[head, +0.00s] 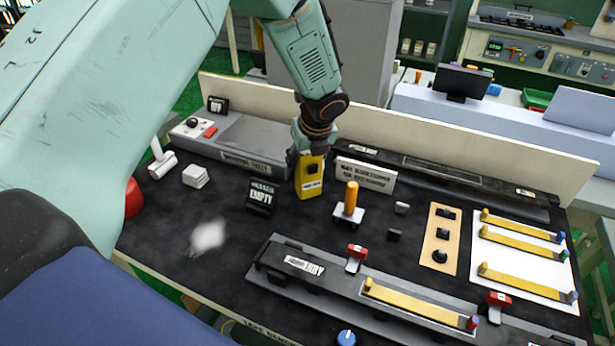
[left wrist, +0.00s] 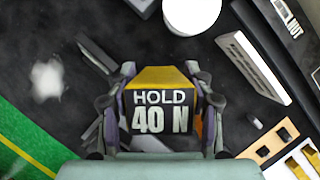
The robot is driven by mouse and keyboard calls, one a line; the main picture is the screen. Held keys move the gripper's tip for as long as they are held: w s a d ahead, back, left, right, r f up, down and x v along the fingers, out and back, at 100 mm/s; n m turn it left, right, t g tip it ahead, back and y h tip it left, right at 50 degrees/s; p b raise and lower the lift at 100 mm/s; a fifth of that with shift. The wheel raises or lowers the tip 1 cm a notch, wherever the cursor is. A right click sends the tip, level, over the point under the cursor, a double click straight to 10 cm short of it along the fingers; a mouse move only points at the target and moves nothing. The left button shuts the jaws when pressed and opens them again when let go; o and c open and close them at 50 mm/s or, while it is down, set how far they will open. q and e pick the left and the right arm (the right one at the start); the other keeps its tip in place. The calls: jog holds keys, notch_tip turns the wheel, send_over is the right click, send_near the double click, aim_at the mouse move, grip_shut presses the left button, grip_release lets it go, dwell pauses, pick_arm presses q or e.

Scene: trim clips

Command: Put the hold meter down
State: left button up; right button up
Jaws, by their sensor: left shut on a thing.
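The hold meter (head: 310,178) is a yellow block with a dark display, near the back middle of the black bench top (head: 225,262). In the left wrist view the meter (left wrist: 165,112) reads "HOLD 40 N". My left gripper (head: 309,158) reaches down from above and is shut on the meter, with a finger on each side of it. The meter looks roughly upright. Its base is close to the bench top, but I cannot tell whether it touches. My right gripper is in neither view.
A black "EMPTY" sign (head: 262,196) stands just left of the meter. A white sign (head: 366,174) is close on its right. An orange-handled post (head: 351,198) stands front right. A clip fixture (head: 330,278) and yellow strips (head: 520,240) lie further right. A white blurred patch (head: 207,236) shows front left.

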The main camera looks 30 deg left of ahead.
aim_at(307, 173)
pick_arm(q)
jog(key=shift+w+d+f, duration=0.1)
jog(key=shift+w+f, duration=0.1)
jog(key=shift+f, duration=0.45)
jog(key=f, duration=0.3)
jog(key=shift+s+a+f, duration=0.1)
jog(key=shift+a, duration=0.15)
jog(key=shift+d, duration=0.1)
jog(key=shift+d+f, duration=0.1)
jog(key=o, duration=0.7)
jog(key=shift+f, duration=0.1)
jog(key=shift+c, duration=0.2)
jog(key=o, duration=0.5)
jog(key=shift+c, duration=0.2)
